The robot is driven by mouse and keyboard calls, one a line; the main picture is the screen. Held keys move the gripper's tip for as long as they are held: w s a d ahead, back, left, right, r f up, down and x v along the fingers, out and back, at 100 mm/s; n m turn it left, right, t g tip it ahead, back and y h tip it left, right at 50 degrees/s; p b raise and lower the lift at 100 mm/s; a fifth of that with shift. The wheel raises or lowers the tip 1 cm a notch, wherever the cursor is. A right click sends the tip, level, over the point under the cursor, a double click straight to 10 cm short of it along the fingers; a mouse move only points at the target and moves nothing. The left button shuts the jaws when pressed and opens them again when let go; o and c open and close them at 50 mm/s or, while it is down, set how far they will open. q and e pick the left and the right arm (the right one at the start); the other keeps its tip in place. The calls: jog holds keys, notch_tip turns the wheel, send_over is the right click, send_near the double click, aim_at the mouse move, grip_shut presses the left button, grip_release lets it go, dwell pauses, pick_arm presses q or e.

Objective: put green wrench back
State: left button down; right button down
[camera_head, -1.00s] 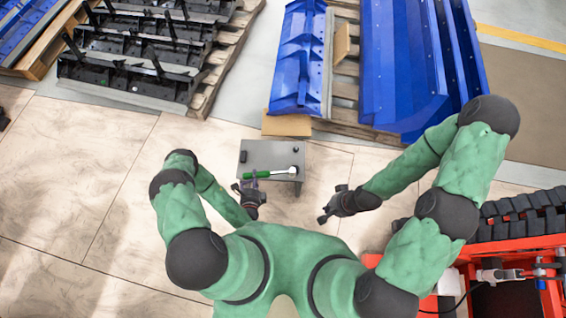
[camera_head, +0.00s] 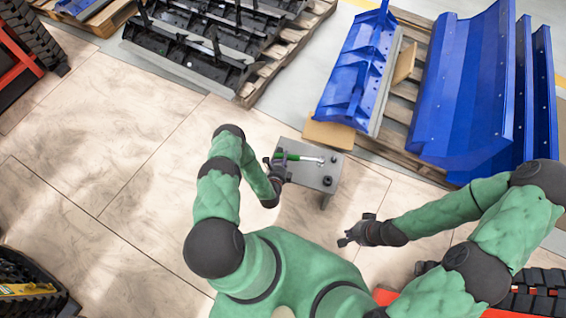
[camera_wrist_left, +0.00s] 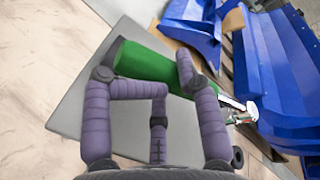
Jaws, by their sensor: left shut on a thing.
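The green wrench has a green handle (camera_head: 291,157) and a bright metal shaft and head. It lies over the small grey table (camera_head: 311,178) in the head view. My left gripper (camera_head: 275,166) is shut on the handle. In the left wrist view the purple-grey fingers (camera_wrist_left: 150,88) stand around the green handle (camera_wrist_left: 145,63), with the shiny head toward the right. I cannot tell whether the wrench touches the tabletop. My right gripper (camera_head: 356,230) is open and empty, to the lower right of the table.
A small round dark part (camera_head: 327,181) sits on the tabletop. Behind the table are blue metal parts (camera_head: 358,75) on pallets and a pallet of black parts (camera_head: 205,45). A cardboard piece (camera_head: 329,134) lies at the table's far edge. Tracked carriers show at the sides.

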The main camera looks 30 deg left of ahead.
pick_arm(q)
jog(key=f, duration=0.1)
jog(key=f+b, duration=0.2)
jog(key=f, duration=0.1)
jog(key=shift+w+a, duration=0.2)
jog(key=shift+w, duration=0.15)
jog(key=c, duration=0.9)
grip_release()
